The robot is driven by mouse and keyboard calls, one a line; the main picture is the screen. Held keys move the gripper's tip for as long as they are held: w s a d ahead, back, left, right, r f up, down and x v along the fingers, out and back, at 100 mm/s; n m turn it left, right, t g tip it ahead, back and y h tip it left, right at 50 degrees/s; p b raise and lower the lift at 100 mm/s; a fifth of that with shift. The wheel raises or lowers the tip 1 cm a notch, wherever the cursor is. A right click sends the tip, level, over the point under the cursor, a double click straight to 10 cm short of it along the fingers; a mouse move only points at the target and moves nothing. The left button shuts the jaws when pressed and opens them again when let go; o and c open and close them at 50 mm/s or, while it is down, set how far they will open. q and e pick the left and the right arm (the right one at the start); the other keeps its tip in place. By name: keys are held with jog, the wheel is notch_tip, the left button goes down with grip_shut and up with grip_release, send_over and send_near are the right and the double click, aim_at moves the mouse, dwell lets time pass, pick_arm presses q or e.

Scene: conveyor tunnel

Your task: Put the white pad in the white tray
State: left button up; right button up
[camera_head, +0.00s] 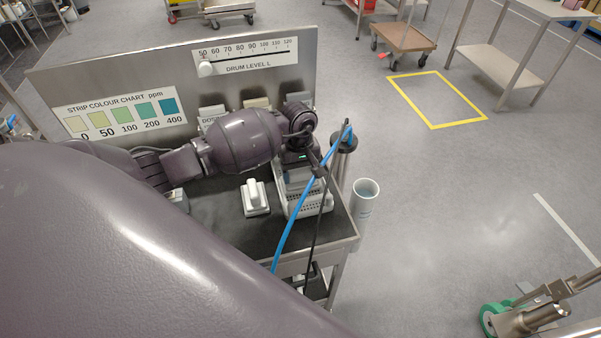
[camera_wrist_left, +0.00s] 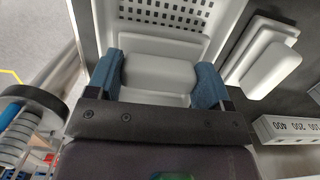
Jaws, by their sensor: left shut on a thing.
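My left gripper (camera_wrist_left: 157,80) is shut on the white pad (camera_wrist_left: 160,70), with one blue finger on each side of its raised grip. The pad is inside or just over the white tray (camera_wrist_left: 182,12), whose perforated wall shows beyond it; I cannot tell whether the pad touches the tray floor. In the head view the tray (camera_head: 318,209) is at the right end of the dark bench top, and my left gripper (camera_head: 298,168) is over it, its fingertips mostly hidden by my arm.
A second white, handled block (camera_head: 256,198) stands left of the tray, also in the wrist view (camera_wrist_left: 266,62). A white cup (camera_head: 364,198) is by the bench's right edge. A metal back panel (camera_head: 180,72) with charts stands behind. Blue and black cables hang in front of the tray.

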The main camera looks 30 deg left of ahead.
pick_arm(q)
jog(key=shift+f, duration=0.35)
jog(key=shift+f, duration=0.15)
jog(key=o, duration=1.1)
